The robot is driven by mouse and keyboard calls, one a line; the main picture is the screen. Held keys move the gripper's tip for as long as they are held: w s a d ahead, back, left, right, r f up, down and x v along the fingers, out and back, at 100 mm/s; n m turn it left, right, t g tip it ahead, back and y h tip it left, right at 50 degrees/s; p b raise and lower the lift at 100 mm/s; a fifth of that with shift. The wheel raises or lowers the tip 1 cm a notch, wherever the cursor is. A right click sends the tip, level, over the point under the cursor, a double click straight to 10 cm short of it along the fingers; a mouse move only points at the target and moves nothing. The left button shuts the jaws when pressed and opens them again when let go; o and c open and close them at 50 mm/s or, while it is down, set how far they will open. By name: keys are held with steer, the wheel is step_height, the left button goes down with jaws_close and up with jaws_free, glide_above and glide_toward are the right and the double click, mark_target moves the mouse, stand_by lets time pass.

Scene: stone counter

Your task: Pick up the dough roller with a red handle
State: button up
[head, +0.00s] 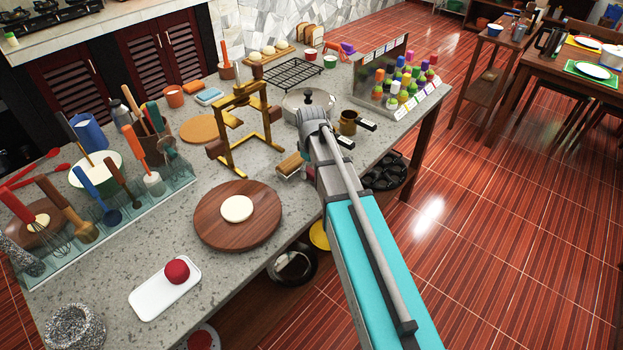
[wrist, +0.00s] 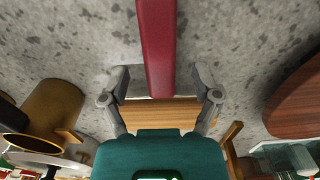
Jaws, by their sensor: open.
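The dough roller has a pale wooden roller (wrist: 160,112) and a long red handle (wrist: 156,40) that runs up and out of the top of the wrist view. My gripper (wrist: 162,77) is open, with one finger on each side of the red handle near the wooden roller. Gaps show between the fingers and the handle. In the head view the wooden roller (head: 290,164) shows by the counter's front edge, just left of my wrist.
A brown round board (head: 215,233) with a dough disc lies to the left. A golden press (head: 243,125) stands behind the roller. A bottle rack (head: 412,85) is farther right.

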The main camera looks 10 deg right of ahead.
steer(key=shift+f+b, duration=0.45)
steer(key=shift+f, duration=0.25)
jaws_close()
stand_by(0.4)
